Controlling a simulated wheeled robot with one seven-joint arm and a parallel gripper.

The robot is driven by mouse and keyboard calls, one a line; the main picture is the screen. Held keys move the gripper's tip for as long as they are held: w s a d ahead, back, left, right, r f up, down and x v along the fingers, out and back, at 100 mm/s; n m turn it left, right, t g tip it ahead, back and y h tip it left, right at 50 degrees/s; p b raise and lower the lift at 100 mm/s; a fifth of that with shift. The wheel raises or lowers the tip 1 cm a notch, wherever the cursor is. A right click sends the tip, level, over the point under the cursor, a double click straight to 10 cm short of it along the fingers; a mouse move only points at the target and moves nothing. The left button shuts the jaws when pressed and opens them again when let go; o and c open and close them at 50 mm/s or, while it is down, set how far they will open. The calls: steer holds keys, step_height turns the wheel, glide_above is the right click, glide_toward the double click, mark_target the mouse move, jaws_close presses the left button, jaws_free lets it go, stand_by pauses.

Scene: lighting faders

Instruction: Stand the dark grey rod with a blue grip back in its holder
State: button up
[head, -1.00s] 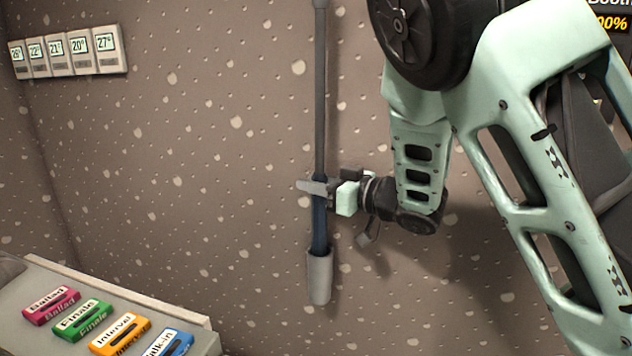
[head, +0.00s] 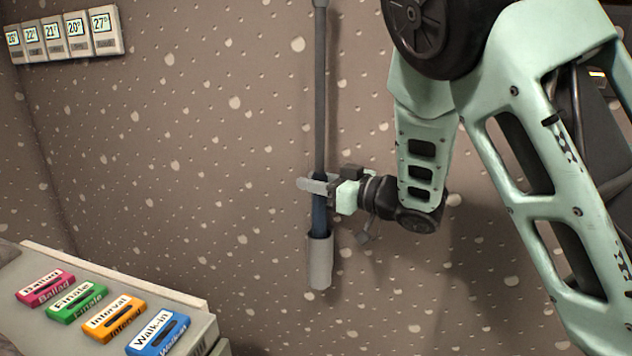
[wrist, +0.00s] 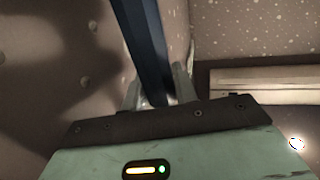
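The dark grey rod (head: 320,100) stands upright along the wall, its blue grip (head: 320,218) at the lower part. The grip's lower end goes into the mouth of the grey cup-like holder (head: 319,265) on the wall; how deep it sits is hidden. My gripper (head: 318,187) is shut on the blue grip, a short way above the holder's rim, reaching in from the right. In the wrist view the blue grip (wrist: 143,45) rises between my two fingers, and the holder cannot be made out.
A console (head: 190,297) with several coloured labelled blocks, such as a blue one (head: 158,333), stands at the lower left. Several small display panels (head: 75,38) hang on the wall at the upper left. The wall around the holder is otherwise clear.

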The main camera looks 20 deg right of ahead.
steer(key=o, duration=0.4)
steer(key=shift+o, duration=0.2)
steer(key=shift+s+d, duration=0.1)
steer(key=b+v, duration=0.9)
steer(key=v, duration=0.8)
steer(key=shift+b, duration=0.4)
